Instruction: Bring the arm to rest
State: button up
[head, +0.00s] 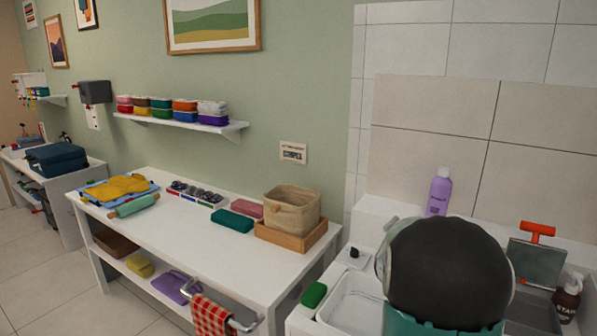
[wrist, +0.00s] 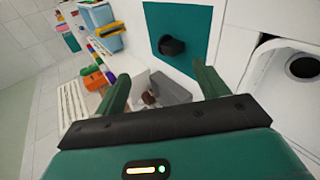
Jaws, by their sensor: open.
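My gripper (wrist: 161,80) shows in the wrist view with its two green fingers spread wide apart. Nothing is held between them. Past the fingertips are a grey block (wrist: 171,87) and a small brown thing, both apart from the fingers as far as I can tell. In the head view a large black rounded part of my arm (head: 447,270), with teal below it, stands in front of the sink counter. My fingers do not show in that view, and the arm hides part of the counter.
A teal panel (wrist: 178,35) with a black knob is beyond the fingers. In the head view, a purple bottle (head: 438,193), an orange-handled squeegee (head: 537,258) and a brown bottle (head: 566,298) stand around the sink. A white table (head: 180,238) with a basket (head: 292,212) is left.

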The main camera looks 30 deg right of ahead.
jog(key=w+a+r+n+t+y, duration=0.1)
jog(key=w+a+r+n+t, duration=0.15)
jog(key=a, duration=0.55)
jog(key=w+a+r+n+t+y, duration=0.1)
jog(key=w+a+r+t, duration=0.15)
jog(key=a, duration=0.45)
jog(key=w+a+r+n+t, duration=0.1)
jog(key=w+a+n+t, duration=0.15)
jog(key=a, duration=0.55)
jog(key=s+a+r+n+t+y, duration=0.1)
jog(key=a+r+n+t+y, duration=0.1)
jog(key=a, duration=0.7)
jog(key=s+a+r+n+t+y, duration=0.2)
jog(key=a+t+y, duration=0.1)
jog(key=a, duration=0.5)
jog(key=shift+a+t, duration=0.4)
jog(key=shift+t, duration=0.45)
